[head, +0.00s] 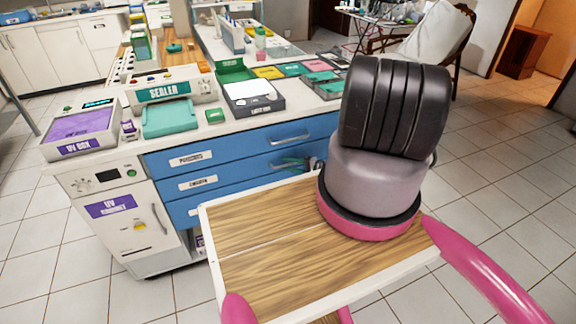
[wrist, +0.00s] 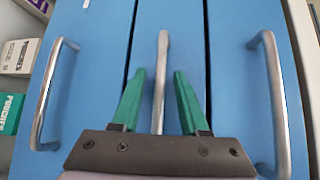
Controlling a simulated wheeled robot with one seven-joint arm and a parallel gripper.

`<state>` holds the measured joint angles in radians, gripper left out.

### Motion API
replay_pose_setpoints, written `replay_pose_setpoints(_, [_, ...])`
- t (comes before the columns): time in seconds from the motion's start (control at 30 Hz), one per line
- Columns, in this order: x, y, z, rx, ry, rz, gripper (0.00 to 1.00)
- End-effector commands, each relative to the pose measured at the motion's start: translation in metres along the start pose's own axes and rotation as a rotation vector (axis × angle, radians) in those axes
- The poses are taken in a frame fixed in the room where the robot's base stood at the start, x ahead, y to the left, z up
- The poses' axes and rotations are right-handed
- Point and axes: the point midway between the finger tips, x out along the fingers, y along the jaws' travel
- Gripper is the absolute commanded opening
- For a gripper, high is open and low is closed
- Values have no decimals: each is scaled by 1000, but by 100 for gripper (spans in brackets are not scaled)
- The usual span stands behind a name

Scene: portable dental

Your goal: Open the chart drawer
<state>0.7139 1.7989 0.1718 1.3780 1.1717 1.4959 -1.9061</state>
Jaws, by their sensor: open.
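The blue cabinet has three stacked drawers, all shut. The middle drawer (head: 235,181) carries a small white label that I cannot read with certainty; it may be the chart drawer. Its metal bar handle (wrist: 162,52) runs up the middle of the wrist view. My gripper (wrist: 157,80) has its green fingers apart, one on each side of this handle, and no grip on it shows. In the head view my gripper (head: 289,163) is small at the drawer fronts, partly hidden by my arm.
The top drawer's handle (wrist: 278,100) is right of my gripper in the wrist view, and the lower drawer's handle (wrist: 52,95) is left. A white UV cabinet (head: 125,215) stands left of the drawers. The counter above holds a sealer (head: 170,90) and trays.

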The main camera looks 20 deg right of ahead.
Motion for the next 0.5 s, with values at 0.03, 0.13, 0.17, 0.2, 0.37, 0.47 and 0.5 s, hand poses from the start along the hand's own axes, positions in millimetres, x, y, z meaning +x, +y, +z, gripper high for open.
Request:
replay_pose_setpoints(0.03, [2,0,0,0,0,0,44])
replay_pose_setpoints(0.13, [4,0,0,0,0,0,44])
replay_pose_setpoints(0.17, [4,0,0,0,0,0,44])
replay_pose_setpoints(0.2, [4,0,0,0,0,0,44])
replay_pose_setpoints(0.37, [3,0,0,0,0,0,25])
replay_pose_setpoints(0.47, [3,0,0,0,0,0,0])
replay_pose_setpoints(0.5, [3,0,0,0,0,0,0])
